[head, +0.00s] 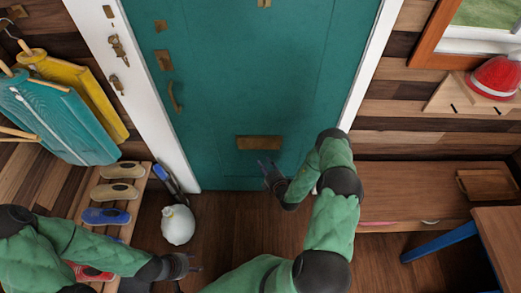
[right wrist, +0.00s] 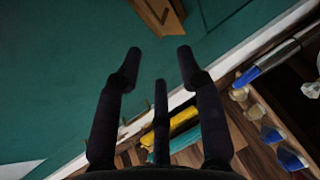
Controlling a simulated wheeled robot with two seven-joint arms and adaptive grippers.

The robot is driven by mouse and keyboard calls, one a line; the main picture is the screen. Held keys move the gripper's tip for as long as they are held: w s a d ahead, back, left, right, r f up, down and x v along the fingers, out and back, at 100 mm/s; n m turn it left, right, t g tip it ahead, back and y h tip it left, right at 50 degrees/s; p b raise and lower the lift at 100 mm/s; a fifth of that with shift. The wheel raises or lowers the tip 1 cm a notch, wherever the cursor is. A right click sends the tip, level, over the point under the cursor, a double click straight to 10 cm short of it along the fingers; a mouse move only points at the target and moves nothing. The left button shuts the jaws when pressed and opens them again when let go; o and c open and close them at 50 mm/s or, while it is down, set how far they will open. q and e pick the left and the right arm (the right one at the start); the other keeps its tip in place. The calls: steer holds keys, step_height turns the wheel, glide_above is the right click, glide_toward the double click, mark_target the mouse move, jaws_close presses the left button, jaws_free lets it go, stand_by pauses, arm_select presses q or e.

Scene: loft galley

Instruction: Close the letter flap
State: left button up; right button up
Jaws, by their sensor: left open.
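The letter flap (head: 259,142) is a brass plate low on the teal door (head: 262,75). It also shows at the top of the right wrist view (right wrist: 160,14), partly cut off by the frame edge. I cannot tell clearly how far the flap stands open. My right gripper (head: 266,166) is just below the flap in the head view, apart from it. Its dark fingers are spread with nothing between them, as the right wrist view (right wrist: 158,65) shows. My left gripper (head: 197,264) is open and empty at the lower left, away from the door.
Floor before the door is clear.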

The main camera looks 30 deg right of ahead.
steer(key=d, duration=0.1)
steer(key=b, duration=0.3)
glide_toward(259, 144)
steer(key=w+a, duration=0.2)
steer(key=w, duration=0.2)
steer(key=shift+w+d+f+m+h, duration=0.15)
steer(key=shift+w+h, duration=0.05)
steer(key=shift+w, duration=0.2)
steer(key=shift+w+d+f+m+h, duration=0.15)
steer(key=shift+w+d+h, duration=0.05)
steer(key=shift+w, duration=0.2)
jaws_close()
